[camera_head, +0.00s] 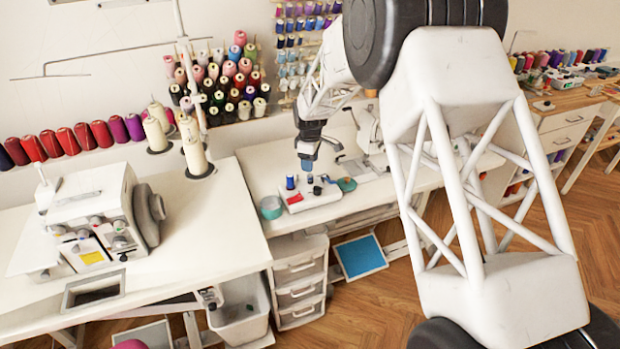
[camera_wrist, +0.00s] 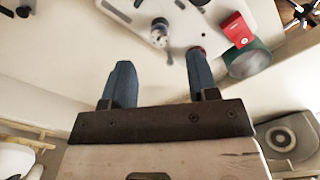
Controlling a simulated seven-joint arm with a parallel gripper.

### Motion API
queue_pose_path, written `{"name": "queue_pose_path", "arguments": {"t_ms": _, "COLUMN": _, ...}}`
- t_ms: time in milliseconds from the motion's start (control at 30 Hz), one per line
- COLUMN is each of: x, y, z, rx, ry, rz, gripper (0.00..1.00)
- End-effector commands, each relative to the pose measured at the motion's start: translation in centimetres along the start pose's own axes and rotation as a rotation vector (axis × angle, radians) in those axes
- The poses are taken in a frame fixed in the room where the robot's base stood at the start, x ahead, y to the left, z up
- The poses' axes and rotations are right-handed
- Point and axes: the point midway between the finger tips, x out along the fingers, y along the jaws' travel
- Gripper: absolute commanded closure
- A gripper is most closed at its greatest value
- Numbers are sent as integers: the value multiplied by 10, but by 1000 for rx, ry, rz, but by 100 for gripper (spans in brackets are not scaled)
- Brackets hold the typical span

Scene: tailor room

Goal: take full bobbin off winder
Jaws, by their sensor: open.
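The white bobbin winder (camera_head: 322,197) stands on the table in the middle of the head view. Its white base (camera_wrist: 118,8) shows at the top of the wrist view. A small round greyish piece (camera_wrist: 160,33) on that base looks like the bobbin on its spindle; I cannot tell how much thread it carries. My gripper (camera_head: 310,179) points down over the winder. In the wrist view its two blue fingers (camera_wrist: 160,72) are apart with nothing between them. The round piece lies beyond the gap between the fingertips, apart from both.
A red block (camera_wrist: 237,28) and a blue thread spool (camera_head: 290,182) are close by on the winder. A serger (camera_head: 95,215) occupies the left table. Thread racks line the wall behind.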

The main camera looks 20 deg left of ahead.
Motion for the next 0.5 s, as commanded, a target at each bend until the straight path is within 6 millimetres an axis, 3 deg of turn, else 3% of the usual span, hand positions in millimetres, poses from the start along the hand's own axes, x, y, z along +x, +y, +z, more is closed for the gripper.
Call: {"name": "queue_pose_path", "arguments": {"t_ms": 500, "x": 10, "y": 0, "z": 0, "rx": 0, "ry": -1, "rz": -2, "gripper": 46}}
